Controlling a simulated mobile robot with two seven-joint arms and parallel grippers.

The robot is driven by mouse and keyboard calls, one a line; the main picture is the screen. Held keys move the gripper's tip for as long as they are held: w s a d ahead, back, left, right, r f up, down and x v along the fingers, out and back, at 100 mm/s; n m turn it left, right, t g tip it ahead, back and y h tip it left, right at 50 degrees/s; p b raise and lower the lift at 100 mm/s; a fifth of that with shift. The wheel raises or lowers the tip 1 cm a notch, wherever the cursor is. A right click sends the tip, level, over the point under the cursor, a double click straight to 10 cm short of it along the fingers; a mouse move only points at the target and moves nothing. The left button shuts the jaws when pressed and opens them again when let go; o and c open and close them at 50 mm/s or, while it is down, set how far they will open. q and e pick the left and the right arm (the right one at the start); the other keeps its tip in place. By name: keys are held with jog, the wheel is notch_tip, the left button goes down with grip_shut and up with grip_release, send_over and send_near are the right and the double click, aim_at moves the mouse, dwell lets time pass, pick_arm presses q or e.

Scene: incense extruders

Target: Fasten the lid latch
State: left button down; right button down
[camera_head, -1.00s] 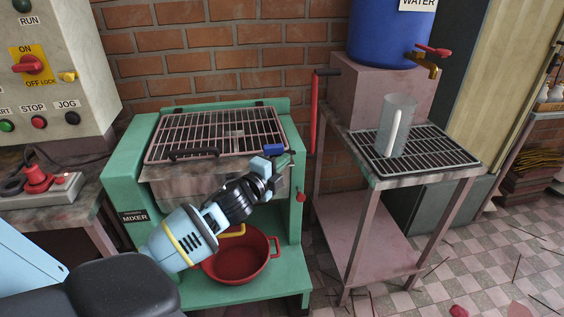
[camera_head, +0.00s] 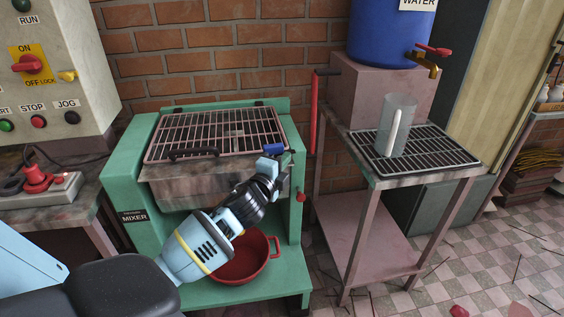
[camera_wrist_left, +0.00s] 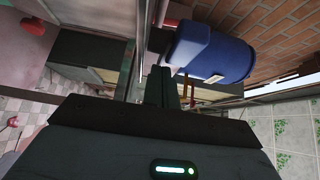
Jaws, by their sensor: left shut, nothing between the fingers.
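The mixer's barred grate lid (camera_head: 215,132) lies down flat over the metal trough of the green mixer (camera_head: 128,185). A small blue piece, which looks like the lid latch (camera_head: 274,149), sits at the lid's front right corner. My left gripper (camera_head: 279,163) is just below and beside this piece. It is shut and empty. Its fingertips are partly hidden by the wrist in the head view, so I cannot tell whether they touch the latch. In the left wrist view the dark fingers (camera_wrist_left: 172,88) point away from the camera, and the latch is not clear. My right gripper is not in view.
A black handle (camera_head: 194,153) is on the lid's front edge. A red pan (camera_head: 245,262) stands on the mixer's lower shelf. To the right is a rack table (camera_head: 375,183) with a clear cylinder (camera_head: 397,125) and a blue water barrel (camera_head: 385,30) behind.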

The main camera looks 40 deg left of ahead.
pick_arm(q)
jog(key=n+g+y+b, duration=0.1)
jog(key=y, duration=0.1)
jog(key=w+n+g+y+b, duration=0.1)
jog(key=n+y, duration=0.1)
jog(key=n+y+b, duration=0.1)
jog(key=y, duration=0.1)
jog(key=shift+w+f+g, duration=0.25)
jog(key=shift+w+g, duration=0.15)
jog(key=shift+w+n+g+y+b, duration=0.3)
jog(key=shift+n+g+y+b, duration=0.45)
jog(key=shift+n+y, duration=0.3)
jog(key=shift+w+a+r+n+g+y+b, duration=0.1)
jog(key=shift+w+n+g+y+b, duration=0.1)
jog(key=shift+n+g+y, duration=0.3)
jog(key=shift+w+a+r+n+g+y+b, duration=0.1)
jog(key=shift+n+g+y+b, duration=0.1)
jog(key=shift+n+g+y, duration=0.2)
jog(key=shift+a, duration=0.15)
jog(key=shift+w+a+r, duration=0.1)
jog(key=shift+w+a, duration=0.1)
jog(key=shift+w, duration=0.1)
